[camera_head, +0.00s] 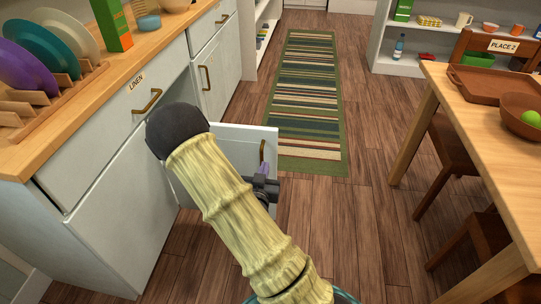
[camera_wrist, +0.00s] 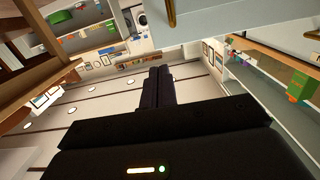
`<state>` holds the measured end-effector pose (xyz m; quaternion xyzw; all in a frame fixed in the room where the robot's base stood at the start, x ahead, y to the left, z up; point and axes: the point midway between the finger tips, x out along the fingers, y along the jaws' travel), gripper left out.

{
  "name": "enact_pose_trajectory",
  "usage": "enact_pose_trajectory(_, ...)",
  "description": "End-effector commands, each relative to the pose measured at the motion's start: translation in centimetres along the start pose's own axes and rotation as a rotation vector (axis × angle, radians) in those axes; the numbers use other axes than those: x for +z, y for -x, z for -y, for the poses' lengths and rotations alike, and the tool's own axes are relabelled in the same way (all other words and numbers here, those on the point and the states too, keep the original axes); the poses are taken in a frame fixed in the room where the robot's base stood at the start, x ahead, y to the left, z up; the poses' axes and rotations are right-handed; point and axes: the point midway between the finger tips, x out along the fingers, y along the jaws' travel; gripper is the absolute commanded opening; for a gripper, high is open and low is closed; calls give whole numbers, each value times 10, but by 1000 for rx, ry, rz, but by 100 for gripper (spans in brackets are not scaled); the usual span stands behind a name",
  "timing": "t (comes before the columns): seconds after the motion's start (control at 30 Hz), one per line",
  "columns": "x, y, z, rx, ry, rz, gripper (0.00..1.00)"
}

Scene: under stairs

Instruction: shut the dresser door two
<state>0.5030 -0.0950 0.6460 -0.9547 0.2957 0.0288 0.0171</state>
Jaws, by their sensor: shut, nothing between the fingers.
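The white dresser (camera_head: 120,215) stands along the left. One of its lower doors (camera_head: 240,139) stands open, swung out over the floor, with a brass handle (camera_head: 262,150) near its free edge. A white panel, seemingly this door, fills the top of the wrist view (camera_wrist: 215,25). My gripper (camera_head: 268,178) is at the free edge of the open door, just below the handle; I cannot tell whether it touches. Its dark fingers are together and empty in the wrist view (camera_wrist: 158,85). My arm hides the door's lower part and part of the dresser opening.
A wooden table (camera_head: 480,130) with a tray (camera_head: 495,82) and chairs (camera_head: 455,160) stands on the right. A striped rug (camera_head: 306,95) lies on the wooden floor beyond the door. A plate rack (camera_head: 60,100) and a green box (camera_head: 112,25) are on the dresser's top.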

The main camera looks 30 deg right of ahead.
Motion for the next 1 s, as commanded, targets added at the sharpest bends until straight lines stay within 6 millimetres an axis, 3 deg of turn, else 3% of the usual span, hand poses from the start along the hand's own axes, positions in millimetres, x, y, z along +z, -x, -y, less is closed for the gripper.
enact_pose_trajectory(0.03,11,0,0,-5,9,-28,0)
enact_pose_trajectory(0.57,6,-3,0,-10,15,-66,0)
enact_pose_trajectory(0.77,5,-25,0,-8,14,-68,0)
enact_pose_trajectory(1.0,3,-67,1,-9,14,-68,0)
